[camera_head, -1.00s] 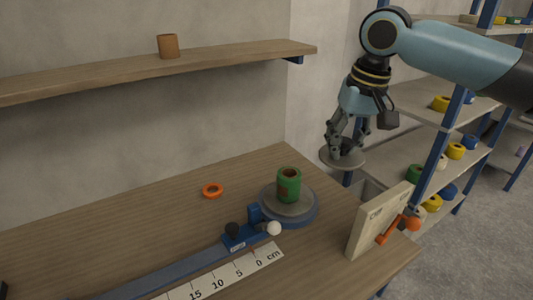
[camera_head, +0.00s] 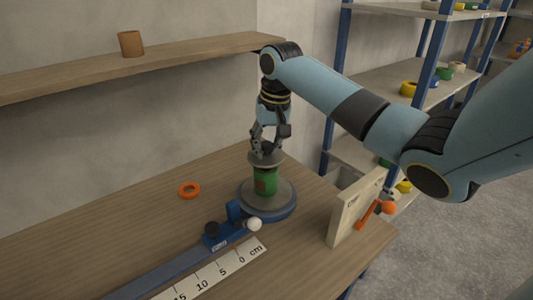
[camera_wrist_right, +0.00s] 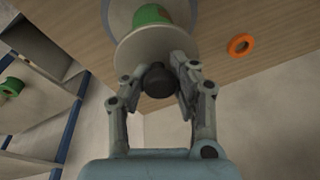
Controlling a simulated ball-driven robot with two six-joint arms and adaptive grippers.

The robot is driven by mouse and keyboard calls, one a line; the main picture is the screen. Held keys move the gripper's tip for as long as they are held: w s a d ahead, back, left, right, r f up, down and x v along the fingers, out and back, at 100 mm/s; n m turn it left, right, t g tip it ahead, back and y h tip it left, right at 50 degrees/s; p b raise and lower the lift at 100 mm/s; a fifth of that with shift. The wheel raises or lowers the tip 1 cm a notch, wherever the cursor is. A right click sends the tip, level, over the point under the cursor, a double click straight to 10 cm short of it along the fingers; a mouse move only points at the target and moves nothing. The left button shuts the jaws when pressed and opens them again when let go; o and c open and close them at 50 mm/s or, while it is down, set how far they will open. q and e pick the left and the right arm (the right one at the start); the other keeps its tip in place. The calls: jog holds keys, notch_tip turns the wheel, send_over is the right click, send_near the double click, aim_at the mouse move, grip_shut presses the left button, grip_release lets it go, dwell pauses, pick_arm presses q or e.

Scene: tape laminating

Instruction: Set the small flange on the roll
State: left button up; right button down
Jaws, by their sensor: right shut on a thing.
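The small flange (camera_head: 266,158) is a grey disc with a dark knob. My right gripper (camera_head: 266,149) is shut on its knob. In the right wrist view the gripper (camera_wrist_right: 160,80) grips the dark knob and the pale flange disc (camera_wrist_right: 150,45) lies beyond it. The green roll (camera_head: 266,182) stands upright on the round grey plate with a blue base (camera_head: 284,205). The flange is right over the roll's top; whether it touches the roll I cannot tell. The green roll (camera_wrist_right: 150,14) shows partly behind the disc in the wrist view. My left gripper is not in view.
An orange ring (camera_head: 189,190) lies on the table left of the plate. A blue rail (camera_head: 165,273) and a centimetre scale (camera_head: 215,273) are in front. A wooden board (camera_head: 352,208) with an orange handle stands at right.

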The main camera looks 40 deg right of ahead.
jog(key=shift+f, duration=1.2)
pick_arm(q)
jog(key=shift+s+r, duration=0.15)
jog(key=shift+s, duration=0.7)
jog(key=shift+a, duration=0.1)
pick_arm(e)
jog(key=shift+f, duration=0.2)
jog(key=c, duration=1)
grip_release()
jog(key=shift+c, duration=0.2)
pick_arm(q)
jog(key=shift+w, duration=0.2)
